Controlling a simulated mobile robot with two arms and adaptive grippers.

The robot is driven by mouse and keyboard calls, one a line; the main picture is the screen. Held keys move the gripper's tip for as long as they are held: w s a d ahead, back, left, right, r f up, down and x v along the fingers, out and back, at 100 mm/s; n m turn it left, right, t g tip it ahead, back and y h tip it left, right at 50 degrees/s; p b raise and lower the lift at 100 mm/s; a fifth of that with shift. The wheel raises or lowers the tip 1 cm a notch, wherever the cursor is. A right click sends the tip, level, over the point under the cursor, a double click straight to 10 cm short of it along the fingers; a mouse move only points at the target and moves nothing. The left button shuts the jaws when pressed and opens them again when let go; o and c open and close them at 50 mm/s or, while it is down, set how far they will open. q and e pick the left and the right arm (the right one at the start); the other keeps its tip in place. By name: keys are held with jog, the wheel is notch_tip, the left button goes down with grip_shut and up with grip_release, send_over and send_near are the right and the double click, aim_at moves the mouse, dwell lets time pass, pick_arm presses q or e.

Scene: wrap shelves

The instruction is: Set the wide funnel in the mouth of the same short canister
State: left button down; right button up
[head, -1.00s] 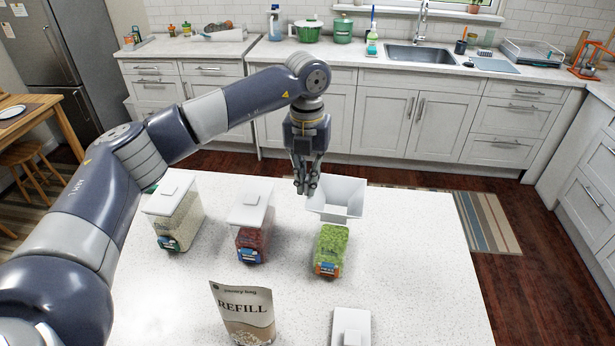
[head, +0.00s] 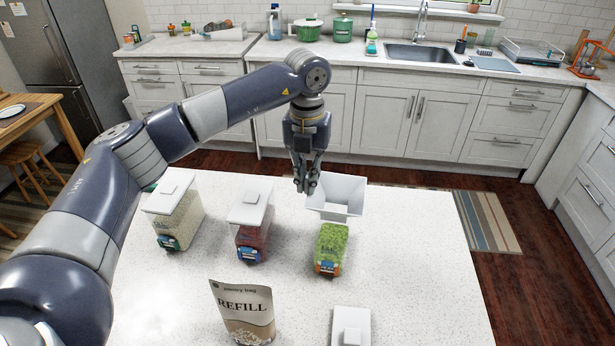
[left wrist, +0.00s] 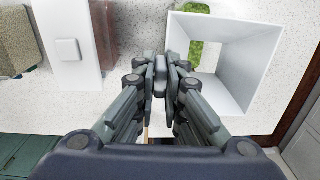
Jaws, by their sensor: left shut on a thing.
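The white wide funnel (head: 348,190) is held by its left rim in my left gripper (head: 306,188), which is shut on it. In the left wrist view the funnel (left wrist: 258,50) is to the right of my fingertips (left wrist: 160,75). The short canister (head: 331,252), clear with green contents, stands open on the table. The funnel shows just behind and above it in the head view, not seated in its mouth. Part of the green contents (left wrist: 205,9) shows past the funnel's edge and through it in the wrist view. My right gripper is not in view.
Two lidded canisters, one with pale contents (head: 180,222) and one with red contents (head: 252,240), stand to the left. A refill pouch (head: 244,312) and a loose white lid (head: 351,322) are at the front. The white table (head: 420,260) is clear to the right.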

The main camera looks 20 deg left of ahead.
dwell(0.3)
pick_arm(q)
jog(key=shift+f+b, duration=1.2)
jog(key=shift+f, duration=0.4)
dwell(0.5)
jog(key=c, duration=1.6)
grip_release()
jog(key=shift+o, duration=0.6)
jog(key=o, duration=0.4)
jog(key=shift+r, duration=0.1)
